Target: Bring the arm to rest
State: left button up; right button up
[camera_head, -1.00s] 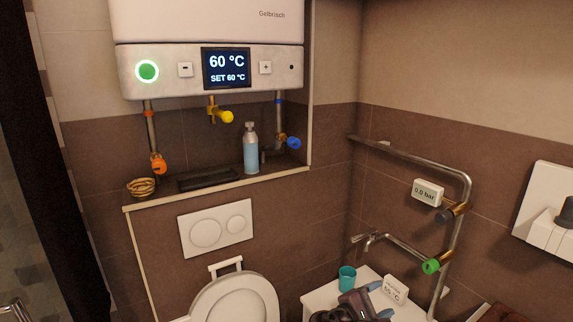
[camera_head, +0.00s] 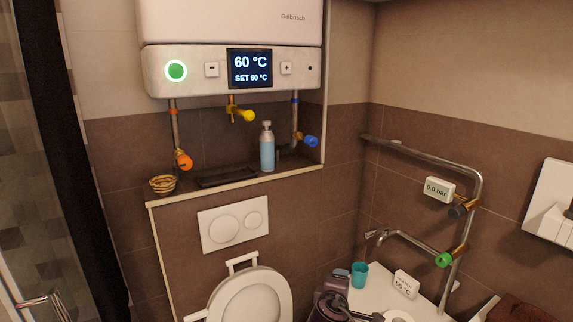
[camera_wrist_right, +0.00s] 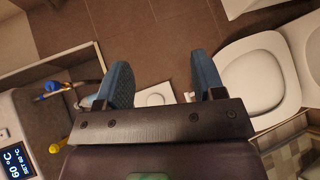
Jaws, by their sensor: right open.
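My right arm comes in at the bottom middle of the head view, where the dark gripper (camera_head: 338,284) shows beside a teal cup. In the right wrist view, my right gripper (camera_wrist_right: 160,66) has its two blue fingers spread wide apart, with nothing between them. Past the fingers there is brown tiled wall and a white flush plate (camera_wrist_right: 155,96). My left arm and gripper are in neither view.
A white water heater (camera_head: 235,72) hangs above a ledge with a blue bottle (camera_head: 267,150) and a small basket (camera_head: 163,184). The toilet (camera_head: 250,296) is below. The teal cup (camera_head: 359,274) stands on a white counter (camera_head: 384,275) by pipes and a green-handled tap (camera_head: 443,260).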

jog(key=s+d+f+m+y, duration=0.1)
jog(key=s+d+f+m, duration=0.3)
jog(key=s, duration=0.7)
jog(key=s+d+f+m+g+y, duration=0.1)
jog(key=s+d+f+m, duration=0.4)
jog(key=s, duration=0.7)
jog(key=s+d+f+m+y, duration=0.2)
jog(key=s+d+f+m, duration=0.2)
jog(key=s, duration=0.7)
jog(key=shift+s+d+f+y, duration=0.15)
jog(key=shift+d+f+y, duration=0.3)
jog(key=shift+d, duration=0.2)
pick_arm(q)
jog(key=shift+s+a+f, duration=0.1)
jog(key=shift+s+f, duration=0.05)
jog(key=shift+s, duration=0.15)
